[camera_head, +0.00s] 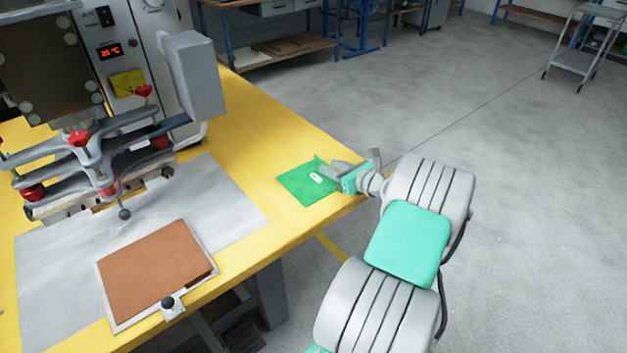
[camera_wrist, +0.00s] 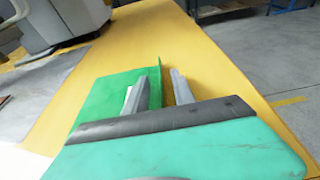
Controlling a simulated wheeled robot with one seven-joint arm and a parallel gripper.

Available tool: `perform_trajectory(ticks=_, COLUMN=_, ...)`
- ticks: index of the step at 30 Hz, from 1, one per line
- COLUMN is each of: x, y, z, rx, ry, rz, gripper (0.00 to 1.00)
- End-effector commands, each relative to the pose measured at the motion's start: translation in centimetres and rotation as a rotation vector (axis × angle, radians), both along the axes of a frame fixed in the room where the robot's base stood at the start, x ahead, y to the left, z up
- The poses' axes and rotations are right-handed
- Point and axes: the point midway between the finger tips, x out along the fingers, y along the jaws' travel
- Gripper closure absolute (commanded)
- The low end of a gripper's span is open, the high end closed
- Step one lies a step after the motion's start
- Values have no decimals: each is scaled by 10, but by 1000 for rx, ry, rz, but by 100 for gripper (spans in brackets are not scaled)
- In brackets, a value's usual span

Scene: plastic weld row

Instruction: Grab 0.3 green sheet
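The green sheet (camera_head: 299,188) lies on the yellow table near its right edge, with a small white label on it. In the wrist view the sheet (camera_wrist: 104,95) has an upright green edge on its right side. My gripper (camera_head: 332,170) is low over the table at the sheet's right side. In the wrist view my gripper (camera_wrist: 158,77) has its two grey fingers apart, one on each side of the upright edge. The left finger is close to that edge, and I cannot tell if it touches. A gap shows between the edge and the right finger.
A welding machine (camera_head: 203,75) with red knobs stands at the left of the yellow table (camera_head: 252,108). A brown plate (camera_head: 155,270) in a light frame lies on the grey sheet (camera_head: 55,290) at the front. Open floor lies to the right.

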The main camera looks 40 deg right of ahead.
Motion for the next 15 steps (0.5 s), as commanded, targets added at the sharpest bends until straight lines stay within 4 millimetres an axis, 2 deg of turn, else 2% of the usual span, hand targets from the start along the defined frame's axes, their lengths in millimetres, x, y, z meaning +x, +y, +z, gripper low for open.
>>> perform_trajectory(ticks=2, x=0, y=0, z=0, rx=0, ry=0, rz=0, gripper=74)
perform_trajectory(ticks=11, x=0, y=0, z=0, rx=-1, ry=0, rz=1, gripper=98)
perform_trajectory(ticks=15, x=0, y=0, z=0, rx=-1, ry=0, rz=1, gripper=100)
